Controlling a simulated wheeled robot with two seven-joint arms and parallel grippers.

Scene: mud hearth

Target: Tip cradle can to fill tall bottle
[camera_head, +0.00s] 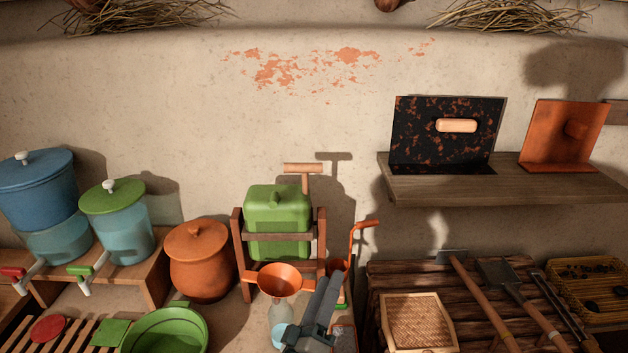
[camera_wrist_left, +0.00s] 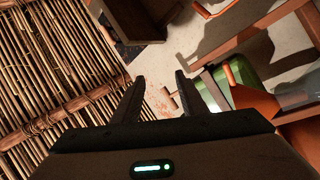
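The cradle can is a green rounded can (camera_head: 278,215) hanging upright in a brown wooden cradle (camera_head: 238,258), with a T-shaped wooden handle (camera_head: 303,168) on top. The can also shows in the left wrist view (camera_wrist_left: 241,92), partly hidden. An orange funnel (camera_head: 280,277) sits before the cradle, above the clear tall bottle (camera_head: 281,313), whose lower part is partly hidden by my left gripper. My left gripper (camera_head: 331,283) is in front of the cradle, right of the funnel. In the left wrist view its fingers (camera_wrist_left: 159,77) are apart with nothing held; the wooden handle lies well beyond them.
An orange hooked tool (camera_head: 362,229) stands right of the cradle. A clay pot (camera_head: 200,262) and green basin (camera_head: 165,332) are at left, with blue (camera_head: 37,185) and green-lidded (camera_head: 115,220) dispensers behind. A woven tray (camera_head: 417,322) and long tools lie at right.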

